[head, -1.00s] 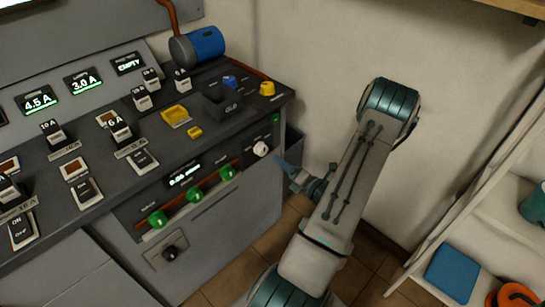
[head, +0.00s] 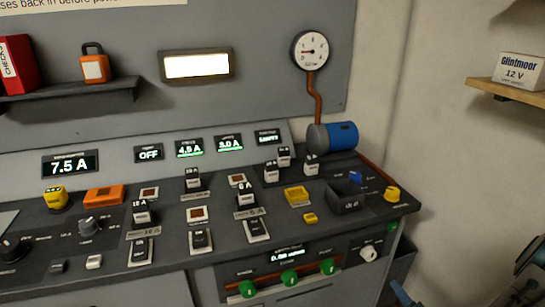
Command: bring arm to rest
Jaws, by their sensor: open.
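My arm (head: 530,268) shows only in part at the lower right corner of the head view. A blue tip of my gripper (head: 401,293) peeks in at the bottom edge, to the right of the console front and below the white knob. My gripper is open, with nothing seen in it. Most of the gripper and the arm links lie below the picture.
A wooden shelf (head: 510,90) with a white box (head: 519,70) is at right.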

